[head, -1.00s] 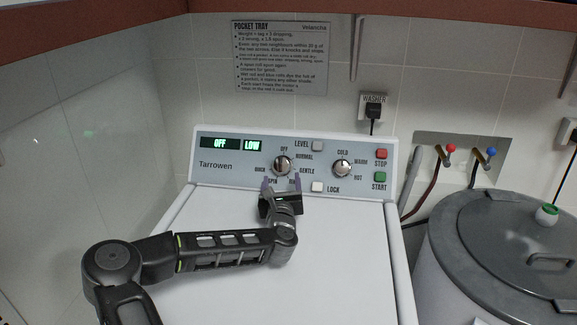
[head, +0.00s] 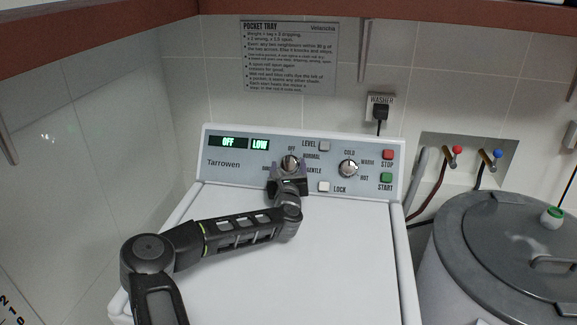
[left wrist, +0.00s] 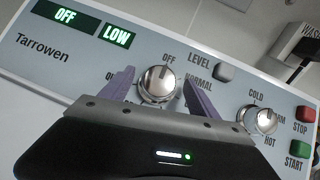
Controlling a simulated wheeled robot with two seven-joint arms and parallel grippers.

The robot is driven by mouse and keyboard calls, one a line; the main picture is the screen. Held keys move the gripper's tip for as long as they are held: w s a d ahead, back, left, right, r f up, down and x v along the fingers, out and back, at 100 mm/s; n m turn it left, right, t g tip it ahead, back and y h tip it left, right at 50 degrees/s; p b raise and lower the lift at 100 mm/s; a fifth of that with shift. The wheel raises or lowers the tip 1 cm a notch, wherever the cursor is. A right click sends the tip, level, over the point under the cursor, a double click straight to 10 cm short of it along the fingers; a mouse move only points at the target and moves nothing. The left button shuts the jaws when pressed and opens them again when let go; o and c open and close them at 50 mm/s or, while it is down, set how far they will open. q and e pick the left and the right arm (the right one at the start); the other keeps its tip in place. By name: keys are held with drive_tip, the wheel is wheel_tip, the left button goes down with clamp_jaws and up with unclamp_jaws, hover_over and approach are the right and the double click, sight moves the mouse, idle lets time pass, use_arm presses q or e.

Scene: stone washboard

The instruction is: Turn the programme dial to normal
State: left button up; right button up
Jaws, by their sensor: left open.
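The programme dial (head: 290,164) is a round silver knob on the washer's control panel, ringed by labels including OFF, NORMAL and GENTLE. Its mark points up toward OFF in the left wrist view (left wrist: 159,84). The panel's display (head: 228,142) reads OFF, with LOW beside it. My left gripper (head: 289,172) is at the dial. In the left wrist view its two purple fingers (left wrist: 158,92) are open, one on each side of the knob, with gaps visible. The lower labels are hidden behind the gripper. My right gripper is not in view.
A second dial (head: 348,168), marked COLD, WARM and HOT, sits to the right. The LEVEL button (head: 324,146), LOCK button (head: 324,187), red STOP button (head: 387,155) and green START button (head: 386,178) are close by. A grey lidded drum (head: 500,235) stands at the right.

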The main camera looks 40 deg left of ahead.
use_arm(q)
drive_tip(key=c, duration=1.4)
